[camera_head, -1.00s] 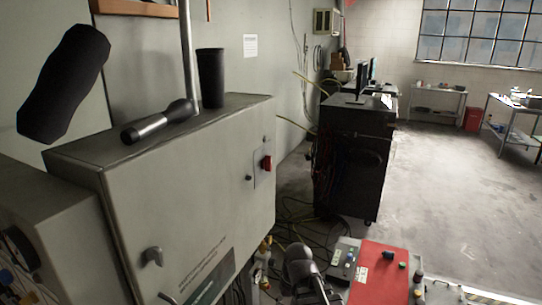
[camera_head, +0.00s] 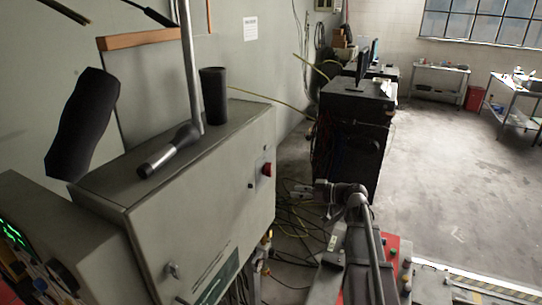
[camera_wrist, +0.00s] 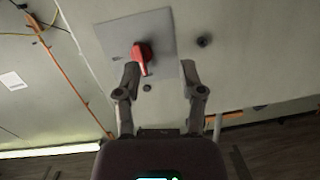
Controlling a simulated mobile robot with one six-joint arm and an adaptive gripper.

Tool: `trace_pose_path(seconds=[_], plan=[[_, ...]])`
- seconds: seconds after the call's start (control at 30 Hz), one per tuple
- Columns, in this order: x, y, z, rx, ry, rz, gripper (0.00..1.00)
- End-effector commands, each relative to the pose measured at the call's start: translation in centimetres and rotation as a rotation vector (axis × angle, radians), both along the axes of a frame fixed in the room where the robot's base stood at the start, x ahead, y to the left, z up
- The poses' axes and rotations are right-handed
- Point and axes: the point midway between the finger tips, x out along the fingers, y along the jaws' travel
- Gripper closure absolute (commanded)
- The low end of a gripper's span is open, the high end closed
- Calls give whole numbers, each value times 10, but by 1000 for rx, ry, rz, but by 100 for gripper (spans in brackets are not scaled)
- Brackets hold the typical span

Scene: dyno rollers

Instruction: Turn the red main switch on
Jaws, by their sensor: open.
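The red main switch (camera_head: 267,169) sits on the right end of the front face of a grey cabinet (camera_head: 200,215). In the wrist view the red switch handle (camera_wrist: 142,55) is on a pale square plate (camera_wrist: 112,37), close to the left finger's tip. My gripper (camera_head: 302,191) is to the right of the switch in the head view, fingers pointing at the cabinet. In the wrist view my gripper (camera_wrist: 160,73) is open and empty, its fingers apart. The switch lies left of the middle of the gap. I cannot tell whether a finger touches it.
A small dark knob (camera_wrist: 203,41) is beside the plate. A flashlight (camera_head: 168,152) and a black cylinder (camera_head: 213,95) stand or lie on the cabinet top. A black rack (camera_head: 352,135) stands behind my arm. Cables lie on the floor. The floor at right is open.

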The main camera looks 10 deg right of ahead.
Motion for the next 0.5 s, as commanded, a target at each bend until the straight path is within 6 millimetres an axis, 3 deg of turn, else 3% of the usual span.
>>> trace_pose_path(seconds=[0.03,0.2,0.5], plan=[[7,-12,18,17,-52,-13,49],[15,-34,46,55,-180,-45,49],[16,-40,53,65,-222,-57,49]])
